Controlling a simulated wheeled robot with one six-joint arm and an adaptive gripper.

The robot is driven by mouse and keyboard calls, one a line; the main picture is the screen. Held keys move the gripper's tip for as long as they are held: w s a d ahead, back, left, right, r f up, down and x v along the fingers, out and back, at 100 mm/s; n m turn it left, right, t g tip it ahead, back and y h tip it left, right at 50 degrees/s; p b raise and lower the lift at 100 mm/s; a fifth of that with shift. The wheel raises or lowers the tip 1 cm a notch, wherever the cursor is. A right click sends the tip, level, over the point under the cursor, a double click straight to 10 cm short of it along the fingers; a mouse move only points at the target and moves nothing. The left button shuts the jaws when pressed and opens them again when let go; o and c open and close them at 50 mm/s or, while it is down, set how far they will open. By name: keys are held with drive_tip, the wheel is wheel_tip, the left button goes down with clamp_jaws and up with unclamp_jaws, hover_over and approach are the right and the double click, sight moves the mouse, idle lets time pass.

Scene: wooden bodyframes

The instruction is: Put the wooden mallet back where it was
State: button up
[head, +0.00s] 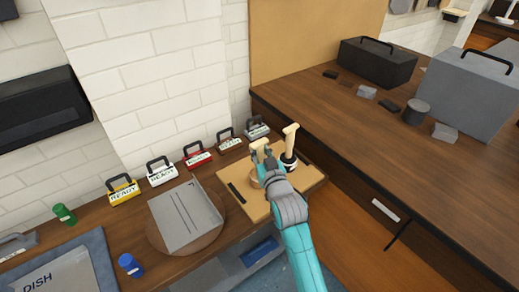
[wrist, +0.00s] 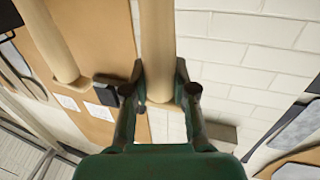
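My gripper (head: 264,160) is over the light board (head: 236,207) at the right end of the lower bench. A pale wooden piece, seemingly the wooden mallet (head: 259,144), shows just above my fingers. In the wrist view a pale wooden cylinder (wrist: 157,45) runs between my two fingers, which lie close along both its sides. My gripper appears shut on it. A round wooden piece (head: 255,179) shows partly behind my gripper on the board. Just right stands another pale-handled tool (head: 290,142) with a dark lower part. My arm hides part of the board.
A black bar (head: 237,192) lies on the board. Several labelled padlock-shaped items (head: 197,158) line the brick wall. A grey plate (head: 186,215) lies left on a round wooden board. The higher workbench (head: 350,122) rises at right, carrying a black toolbox (head: 376,62) and a grey box (head: 468,95).

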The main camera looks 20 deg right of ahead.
drive_tip(key=o, duration=0.4)
drive_tip(key=shift+o, duration=0.2)
drive_tip(key=shift+s+r, duration=0.1)
drive_tip(key=s, duration=1.1)
drive_tip(key=shift+s, duration=0.4)
